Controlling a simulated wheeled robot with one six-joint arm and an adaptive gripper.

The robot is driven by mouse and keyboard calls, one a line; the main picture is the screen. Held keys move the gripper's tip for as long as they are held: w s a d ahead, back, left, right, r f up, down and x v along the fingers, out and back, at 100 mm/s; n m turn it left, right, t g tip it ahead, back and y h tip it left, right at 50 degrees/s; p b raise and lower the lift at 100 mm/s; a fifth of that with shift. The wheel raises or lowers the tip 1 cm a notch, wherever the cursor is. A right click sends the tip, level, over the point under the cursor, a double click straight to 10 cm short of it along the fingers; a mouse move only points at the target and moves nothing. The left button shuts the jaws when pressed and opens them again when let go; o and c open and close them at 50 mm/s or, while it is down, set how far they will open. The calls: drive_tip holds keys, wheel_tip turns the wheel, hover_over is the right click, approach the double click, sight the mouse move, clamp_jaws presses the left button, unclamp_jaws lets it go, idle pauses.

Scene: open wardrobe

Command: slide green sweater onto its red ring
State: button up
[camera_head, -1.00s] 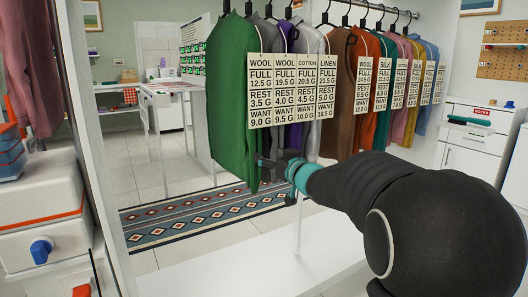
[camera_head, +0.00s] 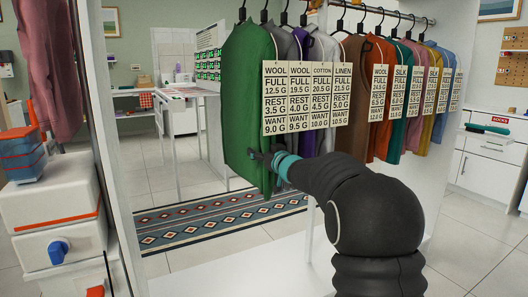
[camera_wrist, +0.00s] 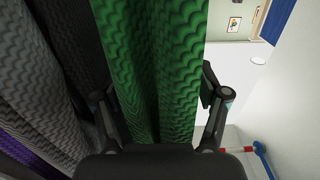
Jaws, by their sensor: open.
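The green sweater (camera_head: 248,95) hangs at the left end of the rail in the head view, with a WOOL tag at its right. In the wrist view its ribbed green cloth (camera_wrist: 150,65) hangs between my two spread fingers. My gripper (camera_head: 262,156) is open at the sweater's lower front part. In the wrist view my gripper (camera_wrist: 155,100) has one finger on each side of the cloth; whether they touch it I cannot tell. I cannot make out a red ring on the rail in either view.
A grey sweater (camera_wrist: 40,80) hangs close beside the left finger. Several more garments fill the rail (camera_head: 375,9) to the right. A white wardrobe panel (camera_head: 98,120) stands at the left. A patterned rug (camera_head: 200,220) lies on the floor behind.

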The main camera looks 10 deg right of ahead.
drive_tip(key=shift+w, duration=0.1)
clamp_jaws()
drive_tip(key=s+a+b, duration=0.4)
drive_tip(key=a, duration=0.7)
drive_tip(key=s+a+b, duration=0.3)
drive_tip(key=a+b, duration=0.2)
drive_tip(key=a, duration=0.7)
drive_tip(key=shift+s+a, duration=0.3)
drive_tip(key=shift+s, duration=0.05)
unclamp_jaws()
idle(1.2)
drive_tip(key=shift+d, duration=0.1)
drive_tip(key=v, duration=1.2)
drive_tip(key=shift+r, duration=0.1)
